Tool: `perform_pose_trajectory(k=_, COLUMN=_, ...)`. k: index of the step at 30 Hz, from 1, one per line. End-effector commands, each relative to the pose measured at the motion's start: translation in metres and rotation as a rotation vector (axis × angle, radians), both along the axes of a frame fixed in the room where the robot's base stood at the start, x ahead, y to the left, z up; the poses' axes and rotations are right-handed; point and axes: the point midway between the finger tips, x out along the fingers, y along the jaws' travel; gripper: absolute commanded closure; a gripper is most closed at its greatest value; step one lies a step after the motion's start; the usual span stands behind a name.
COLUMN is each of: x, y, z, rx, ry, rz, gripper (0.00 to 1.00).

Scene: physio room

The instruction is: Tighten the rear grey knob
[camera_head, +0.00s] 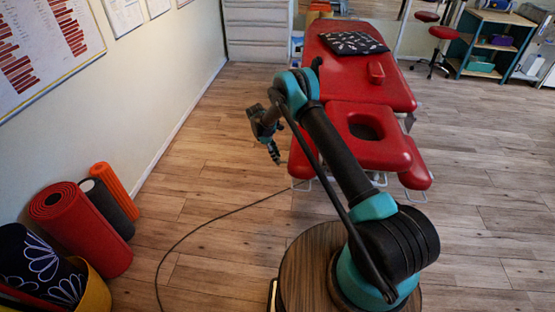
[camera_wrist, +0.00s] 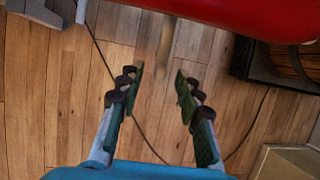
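The red treatment table (camera_head: 395,93) stands ahead of my arm, with a face hole in its near end section. In the wrist view its red padded edge (camera_wrist: 240,14) crosses the top right. My gripper (camera_head: 273,154) hangs just left of the table's near end. I cannot make out a grey knob in either view.
A dark patterned cushion (camera_head: 352,42) and a small red item (camera_head: 376,73) lie on the table. White legs (camera_head: 318,184) stand below it. A dark cable (camera_head: 205,219) runs over the floor. Rolled mats (camera_head: 80,228) stand at the left wall.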

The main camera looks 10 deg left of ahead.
Motion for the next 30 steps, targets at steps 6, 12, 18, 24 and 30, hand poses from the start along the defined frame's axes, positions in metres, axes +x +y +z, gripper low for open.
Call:
perform_pose_trajectory(k=6, x=-0.002, y=-0.007, z=-0.017, rx=0.000, ry=0.000, rz=-0.001, gripper=0.65)
perform_pose_trajectory(k=12, x=-0.002, y=-0.008, z=-0.019, rx=0.000, ry=0.000, rz=-0.001, gripper=0.65)
perform_pose_trajectory(k=18, x=-0.002, y=-0.008, z=-0.019, rx=0.000, ry=0.000, rz=-0.001, gripper=0.75)
perform_pose_trajectory(k=24, x=-0.002, y=-0.008, z=-0.019, rx=0.000, ry=0.000, rz=-0.001, gripper=1.00)
perform_pose_trajectory(k=30, x=-0.002, y=-0.008, z=-0.019, rx=0.000, ry=-0.001, rz=-0.001, gripper=1.00)
